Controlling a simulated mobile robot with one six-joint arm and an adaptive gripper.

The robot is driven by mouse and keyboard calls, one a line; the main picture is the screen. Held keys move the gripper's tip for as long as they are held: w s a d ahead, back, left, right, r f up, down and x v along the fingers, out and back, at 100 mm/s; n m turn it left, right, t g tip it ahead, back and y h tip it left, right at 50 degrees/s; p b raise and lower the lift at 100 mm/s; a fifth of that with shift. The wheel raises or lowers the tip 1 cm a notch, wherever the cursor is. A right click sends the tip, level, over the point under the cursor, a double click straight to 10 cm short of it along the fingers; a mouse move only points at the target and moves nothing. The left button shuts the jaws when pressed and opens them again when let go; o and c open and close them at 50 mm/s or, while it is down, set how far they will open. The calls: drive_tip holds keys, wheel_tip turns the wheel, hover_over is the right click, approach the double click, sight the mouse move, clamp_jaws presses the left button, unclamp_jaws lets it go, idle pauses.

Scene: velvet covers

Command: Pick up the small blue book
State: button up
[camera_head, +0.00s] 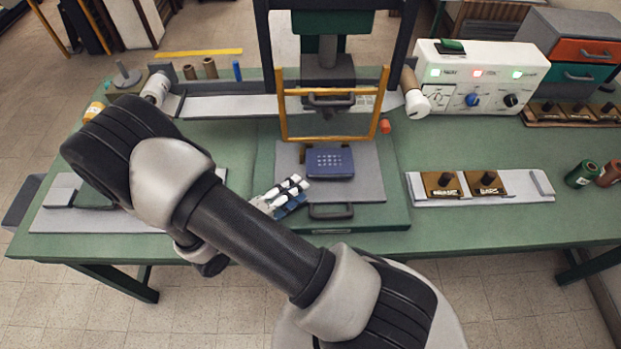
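The small blue book (330,163) lies flat on the grey plate (365,178) of the press, with a pattern of light marks on its cover. My gripper (298,190) is just left of and in front of the book, pointing up and right toward it. It seems apart from the book, with nothing clearly held. My arm hides part of the gripper's base, and the fingers are too small to tell whether they are open or shut.
A yellow guard frame (284,105) stands right behind the book, under the dark press (328,66). A dark handle (331,212) lies in front of the plate. A white control box (475,78) and a tray with brown stamp blocks (440,184) are on the right. Green table surface (450,150) is clear between them.

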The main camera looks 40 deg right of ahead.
sight(307, 191)
drive_tip(key=b+x, duration=0.1)
drive_tip(key=x, duration=0.2)
drive_tip(key=shift+d+f, duration=0.15)
drive_tip(key=shift+d, duration=0.1)
drive_tip(key=shift+w+d+b, duration=0.15)
drive_tip(key=shift+d+b, duration=0.15)
drive_tip(key=shift+d, duration=0.35)
drive_tip(key=shift+f, duration=0.1)
clamp_jaws()
wheel_tip(307, 191, up, 3)
drive_tip(key=shift+f+p, duration=0.15)
drive_tip(key=shift+p, duration=0.7)
drive_tip(key=r+p+v, duration=0.2)
drive_tip(key=v, duration=1.2)
drive_tip(key=shift+r, duration=0.2)
drive_tip(key=shift+a, duration=0.15)
